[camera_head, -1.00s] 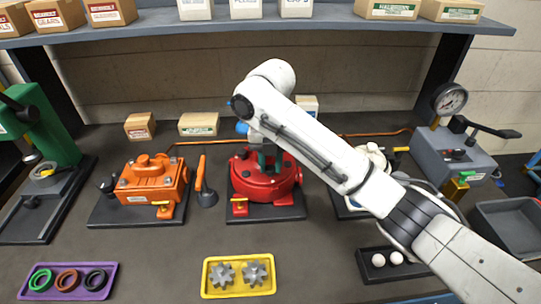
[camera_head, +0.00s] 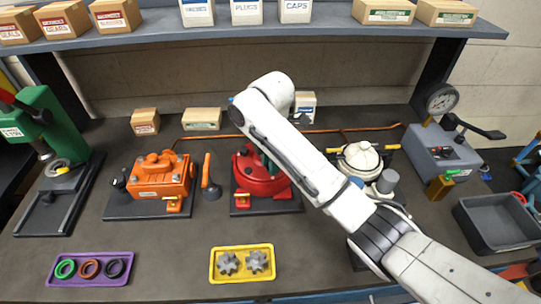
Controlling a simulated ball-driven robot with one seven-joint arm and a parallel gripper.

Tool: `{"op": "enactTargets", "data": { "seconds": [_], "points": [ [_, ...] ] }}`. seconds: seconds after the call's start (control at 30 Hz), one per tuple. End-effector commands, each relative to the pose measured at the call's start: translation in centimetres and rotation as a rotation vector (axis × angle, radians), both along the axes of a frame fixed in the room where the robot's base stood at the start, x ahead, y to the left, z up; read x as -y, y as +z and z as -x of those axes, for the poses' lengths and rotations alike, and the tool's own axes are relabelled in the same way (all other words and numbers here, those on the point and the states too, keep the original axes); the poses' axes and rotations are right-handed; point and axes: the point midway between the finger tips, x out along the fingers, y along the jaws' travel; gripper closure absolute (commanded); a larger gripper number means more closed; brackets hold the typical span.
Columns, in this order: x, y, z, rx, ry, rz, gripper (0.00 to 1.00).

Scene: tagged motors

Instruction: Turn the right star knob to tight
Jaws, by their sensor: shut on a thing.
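The red motor housing (camera_head: 262,179) stands on a dark base plate left of the picture's middle, with a small yellow part (camera_head: 242,201) at its front left. My white arm crosses over its right side from the lower right, so much of that side is hidden. A small dark teal piece shows between the arm and the red housing; I cannot tell what it is. No star knob can be made out clearly, and its setting cannot be read. My gripper is hidden behind the arm.
An orange motor (camera_head: 160,177) and an orange-handled tool (camera_head: 209,178) stand to the left. A cream-topped unit (camera_head: 360,157) stands close to the arm at right. Purple (camera_head: 90,283) and yellow (camera_head: 215,263) trays lie in front. A grey bin (camera_head: 500,238) is at far right.

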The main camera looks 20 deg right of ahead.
Motion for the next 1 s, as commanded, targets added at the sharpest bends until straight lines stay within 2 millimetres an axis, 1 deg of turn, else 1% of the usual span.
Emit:
{"op": "enactTargets", "data": {
  "seconds": [0.03,1.0],
  "points": [
    [-0.11,0.51,-0.11,0.005,-0.044,-0.001,1.00],
    [-0.06,0.60,-0.26,0.008,-0.965,-0.008,1.00]
  ]
}}
